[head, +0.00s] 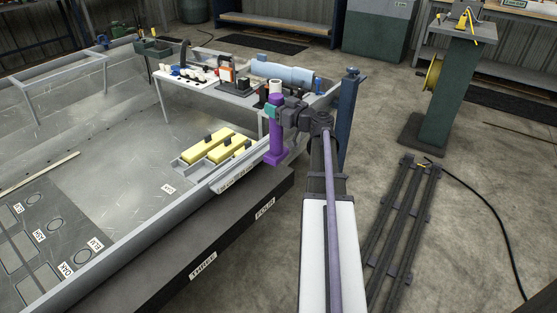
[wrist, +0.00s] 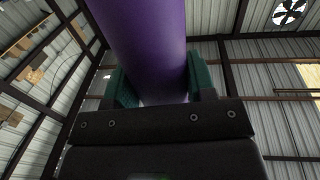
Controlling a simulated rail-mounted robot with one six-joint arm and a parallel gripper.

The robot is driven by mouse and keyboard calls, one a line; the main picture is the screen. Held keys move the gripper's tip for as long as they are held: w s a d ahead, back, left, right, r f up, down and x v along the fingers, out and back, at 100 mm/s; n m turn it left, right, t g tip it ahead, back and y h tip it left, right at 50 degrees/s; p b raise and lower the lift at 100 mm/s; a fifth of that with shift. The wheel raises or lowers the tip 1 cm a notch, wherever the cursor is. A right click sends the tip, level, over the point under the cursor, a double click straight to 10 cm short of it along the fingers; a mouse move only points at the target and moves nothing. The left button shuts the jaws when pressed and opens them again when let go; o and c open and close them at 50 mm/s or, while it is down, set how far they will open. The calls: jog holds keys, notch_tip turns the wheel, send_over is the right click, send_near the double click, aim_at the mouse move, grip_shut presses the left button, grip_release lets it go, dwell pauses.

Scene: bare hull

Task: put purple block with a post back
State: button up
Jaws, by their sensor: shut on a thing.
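The purple block with a post (head: 277,137) is upright in the head view, a tall purple post with a wider purple base and a whitish top. My gripper (head: 271,111) is shut on the post near its upper part, with green finger pads on it. In the wrist view the purple post (wrist: 148,45) rises between the two green pads of my gripper (wrist: 160,88). The base is by the hull's near wall, next to the tray with yellow blocks. I cannot tell whether the base touches anything below.
Yellow blocks (head: 208,145) sit in a grey tray (head: 184,162) inside the hull wall. A blue post (head: 347,115) stands right of my gripper. A dark ledge (head: 215,235) labelled THREE and FOUR runs along the front.

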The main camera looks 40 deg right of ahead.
aim_at(282, 131)
notch_tip(282, 131, down, 9)
jog(key=b, duration=0.7)
jog(key=shift+f+b, duration=0.15)
jog(key=shift+b, duration=0.2)
jog(key=shift+r+p, duration=0.3)
jog(key=shift+f, duration=0.25)
jog(key=o, duration=0.9)
jog(key=shift+r, duration=0.1)
jog(key=shift+r, duration=0.3)
jog(key=s, duration=0.4)
jog(key=s+d, duration=0.1)
jog(key=s, duration=0.3)
jog(key=s+d, duration=0.1)
jog(key=s, duration=0.3)
jog(key=shift+f, duration=0.15)
jog(key=shift+a, duration=0.1)
